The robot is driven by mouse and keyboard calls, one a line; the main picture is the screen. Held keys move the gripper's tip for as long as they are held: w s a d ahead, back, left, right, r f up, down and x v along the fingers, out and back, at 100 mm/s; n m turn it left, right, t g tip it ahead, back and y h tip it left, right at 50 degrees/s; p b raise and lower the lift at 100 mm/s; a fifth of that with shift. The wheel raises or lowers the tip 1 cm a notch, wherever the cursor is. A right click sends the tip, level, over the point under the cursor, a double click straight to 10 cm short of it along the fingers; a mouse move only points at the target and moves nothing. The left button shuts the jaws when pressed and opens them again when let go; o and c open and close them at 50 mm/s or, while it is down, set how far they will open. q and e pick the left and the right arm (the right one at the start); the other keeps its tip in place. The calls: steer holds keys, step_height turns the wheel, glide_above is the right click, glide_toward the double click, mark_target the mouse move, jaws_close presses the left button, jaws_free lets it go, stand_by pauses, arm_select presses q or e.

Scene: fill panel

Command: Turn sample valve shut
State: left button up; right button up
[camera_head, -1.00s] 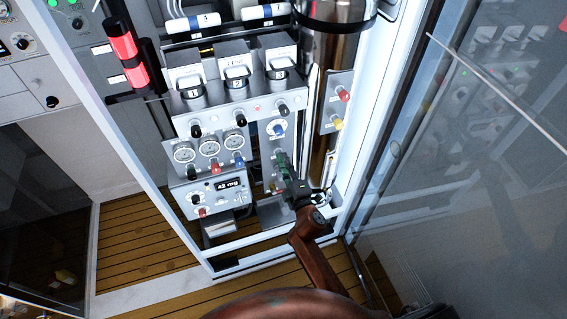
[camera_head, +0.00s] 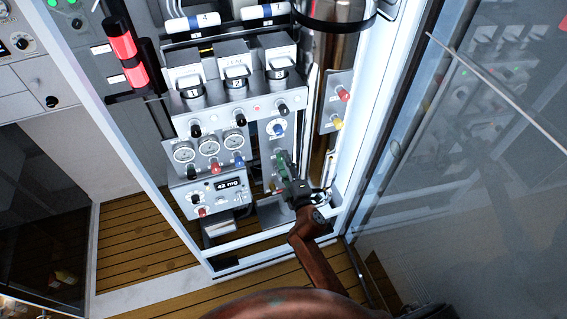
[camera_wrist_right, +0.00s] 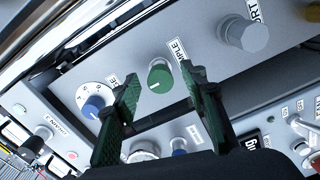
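The sample valve is a round green knob (camera_wrist_right: 160,78) with a white pointer line, below a label ending "MPLE" in the right wrist view. My right gripper (camera_wrist_right: 159,82) is open, with one dark green finger on each side of the knob in the picture. The fingers look apart from the knob; I cannot tell the depth exactly. In the head view the right gripper (camera_head: 286,164) is at the panel's lower right, and I cannot make out the knob clearly there. My left gripper is out of view.
A blue knob on a white dial (camera_wrist_right: 94,106) sits left of the green knob, and a grey knob (camera_wrist_right: 244,36) sits right. In the head view, gauges (camera_head: 209,147) and a display reading 42 mg (camera_head: 229,184) lie left. A white frame post (camera_head: 368,150) stands close right.

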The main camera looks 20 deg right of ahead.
steer(key=s, duration=1.2)
steer(key=shift+d, duration=0.2)
steer(key=shift+f, duration=0.1)
step_height(320, 180, down, 22)
steer(key=s+d+m+g, duration=0.2)
steer(key=m+g, duration=0.1)
steer(key=g, duration=0.1)
steer(key=s+d+f+m+g, duration=0.1)
steer(key=s+f+m+g, duration=0.1)
steer(key=s+f, duration=0.65)
steer(key=s+d+f+m+g, duration=0.1)
steer(key=s+d+f+g, duration=0.15)
steer(key=f, duration=1.05)
steer(key=s+d+f+m+g, duration=0.2)
steer(key=s+f, duration=0.5)
steer(key=s, duration=0.7)
steer(key=s+d+f+m+g, duration=0.3)
steer(key=s+f, duration=0.4)
steer(key=s, duration=0.6)
steer(key=s+d+f+m+g, duration=0.2)
steer(key=s+f, duration=0.5)
steer(key=s, duration=0.7)
steer(key=shift+s+d+f+m+g+h, duration=0.25)
steer(key=shift+s+f+m+g+h, duration=0.25)
steer(key=shift+g, duration=0.55)
